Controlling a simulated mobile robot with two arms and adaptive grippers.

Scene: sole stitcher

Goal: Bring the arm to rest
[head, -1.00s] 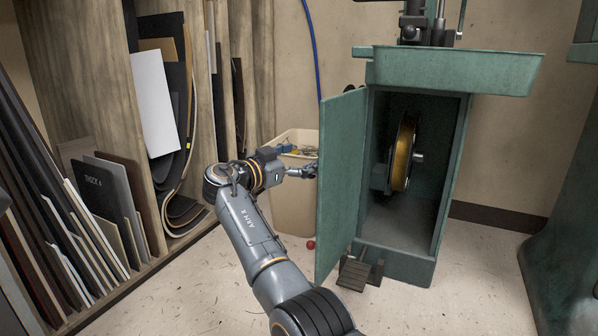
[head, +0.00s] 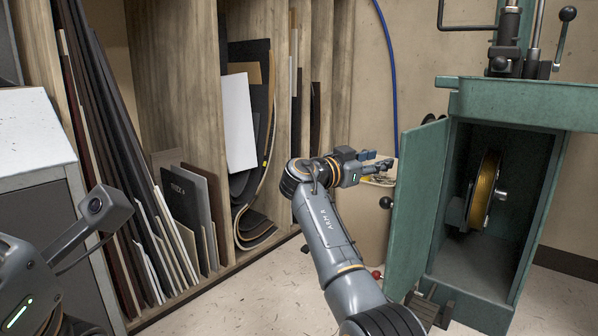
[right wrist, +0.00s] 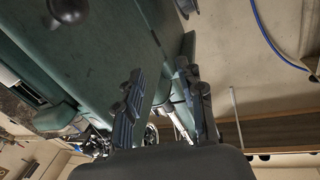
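My right arm reaches up from the bottom of the head view. Its gripper (head: 382,165) is beside the outer edge of the green cabinet door (head: 417,205), in front of the bin. In the right wrist view, the two dark fingers (right wrist: 165,90) stand apart with nothing seen between them, and a green panel is close by. The door stands open, with a black knob (head: 387,202) on its outer side. Part of my left arm shows at the lower left of the head view; its fingers are not seen.
The green machine's cabinet (head: 478,270) holds a golden wheel (head: 482,190). A beige bin (head: 374,228) stands behind my right gripper. A wooden rack (head: 180,90) of sheets fills the left. A red ball (head: 377,274) is near the door. Floor (head: 240,305) between is clear.

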